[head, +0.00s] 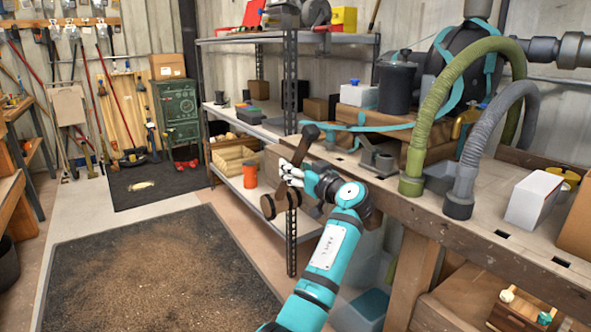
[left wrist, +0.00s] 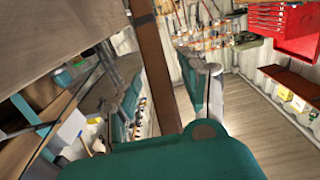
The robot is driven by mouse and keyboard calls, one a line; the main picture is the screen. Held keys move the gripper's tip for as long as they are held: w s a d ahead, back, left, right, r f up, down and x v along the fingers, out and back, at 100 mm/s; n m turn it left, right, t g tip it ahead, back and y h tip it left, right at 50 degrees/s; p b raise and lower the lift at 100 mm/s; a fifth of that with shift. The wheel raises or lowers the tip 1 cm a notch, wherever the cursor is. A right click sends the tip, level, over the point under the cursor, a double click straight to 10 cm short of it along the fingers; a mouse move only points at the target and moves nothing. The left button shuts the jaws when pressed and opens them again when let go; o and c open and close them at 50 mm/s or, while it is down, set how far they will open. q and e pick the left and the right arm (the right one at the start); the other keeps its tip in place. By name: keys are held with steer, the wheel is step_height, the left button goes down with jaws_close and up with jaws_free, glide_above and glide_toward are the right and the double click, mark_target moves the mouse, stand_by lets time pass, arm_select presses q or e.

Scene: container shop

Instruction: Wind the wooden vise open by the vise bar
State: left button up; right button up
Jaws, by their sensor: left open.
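In the left wrist view, the vise bar (left wrist: 152,60) passes between the open fingers of the gripper (left wrist: 160,85). I cannot tell whether the fingers touch it. My right gripper is not in view.
The workbench (head: 480,225) carries a green hose (head: 433,105), a grey hose (head: 483,140) and a white box (head: 534,198). A metal shelf (head: 262,195) with an orange cup (head: 250,174) stands just behind the vise. The floor mat (head: 150,275) at left is clear.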

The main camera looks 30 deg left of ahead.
arm_select(q)
steer(key=shift+c, duration=0.4)
jaws_close()
steer(key=shift+w+r, duration=0.1)
steer(key=shift+w, duration=0.05)
